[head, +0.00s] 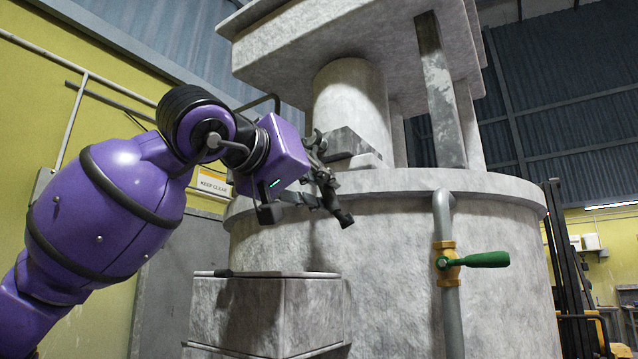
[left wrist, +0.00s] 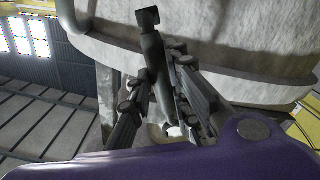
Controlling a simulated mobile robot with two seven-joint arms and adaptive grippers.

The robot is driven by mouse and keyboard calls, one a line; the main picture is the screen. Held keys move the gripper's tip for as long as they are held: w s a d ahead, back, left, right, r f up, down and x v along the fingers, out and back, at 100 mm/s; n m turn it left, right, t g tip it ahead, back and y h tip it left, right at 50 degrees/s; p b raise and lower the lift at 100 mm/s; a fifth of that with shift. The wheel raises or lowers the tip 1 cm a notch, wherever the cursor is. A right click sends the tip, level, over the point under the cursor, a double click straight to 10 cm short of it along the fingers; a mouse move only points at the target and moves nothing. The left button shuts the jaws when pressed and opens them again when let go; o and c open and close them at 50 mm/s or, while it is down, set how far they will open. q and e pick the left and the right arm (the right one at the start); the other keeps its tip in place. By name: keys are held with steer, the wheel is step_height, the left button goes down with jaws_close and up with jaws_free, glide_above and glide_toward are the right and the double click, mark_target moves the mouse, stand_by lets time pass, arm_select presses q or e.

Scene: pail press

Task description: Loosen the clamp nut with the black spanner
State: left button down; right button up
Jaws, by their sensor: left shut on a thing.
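My left gripper (head: 318,178) is beside the upper rim of the big grey press drum, shut on the black spanner (head: 341,212). The spanner's dark end sticks out past the fingers and points down to the right. In the left wrist view the spanner (left wrist: 153,48) stands out between the two fingers of the gripper (left wrist: 158,76), with its wider end near the top. The clamp nut cannot be made out in either view; the gripper covers part of the area by the drum rim. My right gripper is not in view.
The grey drum (head: 395,270) fills the middle, with a grey block (head: 345,143) on top by the column (head: 350,100). A pipe with a green-handled valve (head: 485,260) runs down its front. A grey box (head: 265,312) stands below my gripper.

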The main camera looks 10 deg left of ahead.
arm_select(q)
steer(key=shift+s, duration=0.1)
stand_by(0.3)
steer(key=shift+x, duration=1.15)
